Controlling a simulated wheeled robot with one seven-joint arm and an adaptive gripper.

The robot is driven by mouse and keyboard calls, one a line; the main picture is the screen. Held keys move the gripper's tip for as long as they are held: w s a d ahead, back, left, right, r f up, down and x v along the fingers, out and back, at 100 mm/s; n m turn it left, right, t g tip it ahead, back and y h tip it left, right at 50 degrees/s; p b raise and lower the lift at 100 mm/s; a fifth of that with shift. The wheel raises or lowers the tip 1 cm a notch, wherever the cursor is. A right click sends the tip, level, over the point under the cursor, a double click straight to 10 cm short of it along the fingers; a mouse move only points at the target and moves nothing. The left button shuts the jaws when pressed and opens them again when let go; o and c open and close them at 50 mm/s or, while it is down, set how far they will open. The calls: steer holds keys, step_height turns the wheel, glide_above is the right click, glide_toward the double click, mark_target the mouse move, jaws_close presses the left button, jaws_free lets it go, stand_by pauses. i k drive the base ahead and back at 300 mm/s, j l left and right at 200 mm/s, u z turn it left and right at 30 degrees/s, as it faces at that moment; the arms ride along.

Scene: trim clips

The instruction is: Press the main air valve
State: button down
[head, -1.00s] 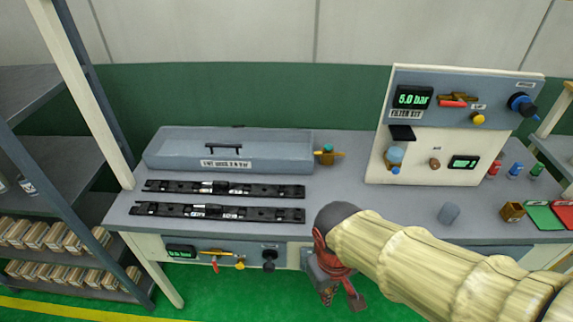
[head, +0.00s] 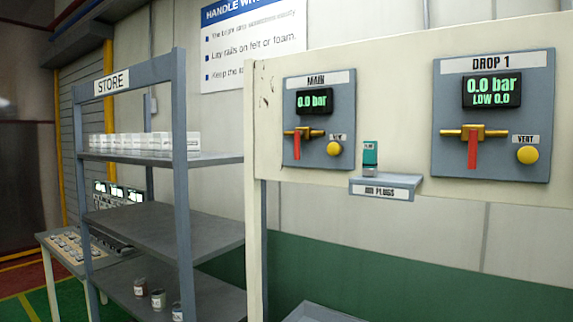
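The MAIN panel (head: 320,112) is a grey plate on a cream board, right of centre in the head view. Its display (head: 314,101) reads 0.0 bar. Its main air valve is a brass body with a red lever (head: 297,146) that hangs straight down. A round yellow vent button (head: 334,149) sits to the right of the lever. My gripper is not in view.
A DROP 1 panel (head: 493,112) at right has its own red lever and reads 0.0 bar. A small shelf of air plugs (head: 385,187) juts out between the panels. The STORE rack (head: 182,160) stands at left.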

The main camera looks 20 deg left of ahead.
mark_target(298, 134)
steer(key=u, duration=0.4)
steer(key=i+u, duration=0.15)
steer(key=u, duration=0.25)
steer(key=i+u, duration=0.1)
steer(key=u, duration=0.25)
